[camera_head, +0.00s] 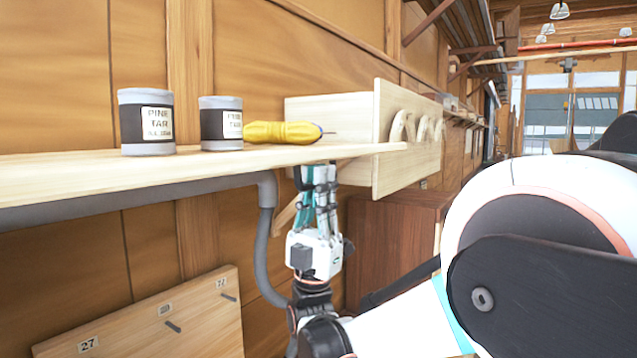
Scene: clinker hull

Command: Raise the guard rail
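A grey tube, which looks like the guard rail (150,197), runs along just below the front edge of the wooden shelf (60,172). At its right end it bends down and continues toward my wrist, where its lower end is hidden. My gripper (318,172) points upward, with its fingertips close under the right end of the shelf. It is to the right of the tube's bend and appears apart from it. The fingers are seen nearly edge-on, so their opening is unclear. I see nothing held between them.
Two pine tar cans (147,122) (221,123) and a yellow-handled tool (283,132) are on the shelf. A wooden box with an upright board (407,140) is at its right end. A numbered peg board (150,318) leans below. A brown cabinet (392,235) stands behind my arm.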

